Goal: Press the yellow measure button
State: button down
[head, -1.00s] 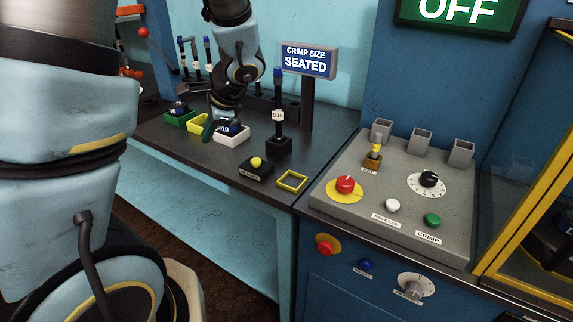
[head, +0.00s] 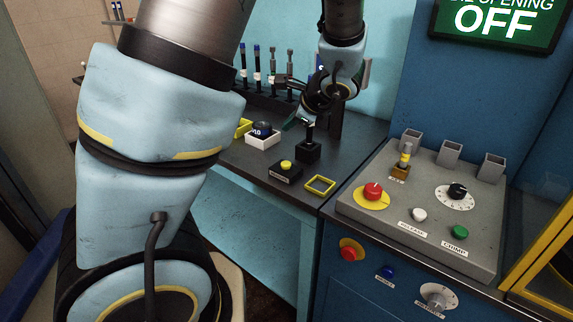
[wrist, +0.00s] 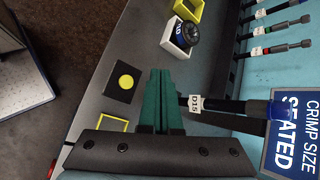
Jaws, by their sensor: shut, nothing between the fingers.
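The yellow measure button (head: 286,164) sits on a small black box (head: 284,175) on the dark bench; it also shows in the wrist view (wrist: 126,82), left of my fingers. My gripper (head: 290,123) is above the bench, behind the button in the head view. In the wrist view its green fingers (wrist: 160,74) are together and empty, apart from the button. A black post tagged D15 (wrist: 228,105) lies close to the right of the fingers there. The blue sign reading SEATED (wrist: 292,130) is at the wrist view's right edge, partly cut off.
A yellow square frame (head: 320,184) lies right of the button box. A white tray (head: 262,141) with a dark round part stands behind it. Upright tools (head: 257,75) line the back. A grey control panel (head: 400,225) stands to the right.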

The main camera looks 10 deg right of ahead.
aim_at(289, 165)
jog(key=shift+f+b, duration=3.55)
jog(key=shift+f, duration=0.65)
jog(key=shift+f, duration=0.1)
jog(key=shift+f+b, duration=0.35)
jog(key=shift+b, duration=0.15)
jog(key=shift+f+b, duration=0.4)
jog(key=shift+b, duration=0.1)
jog(key=shift+r, duration=0.1)
jog(key=shift+r+p, duration=0.65)
jog(key=shift+r, duration=0.1)
notch_tip(289, 165, up, 5)
jog(key=p, duration=0.4)
jog(key=shift+r, duration=0.1)
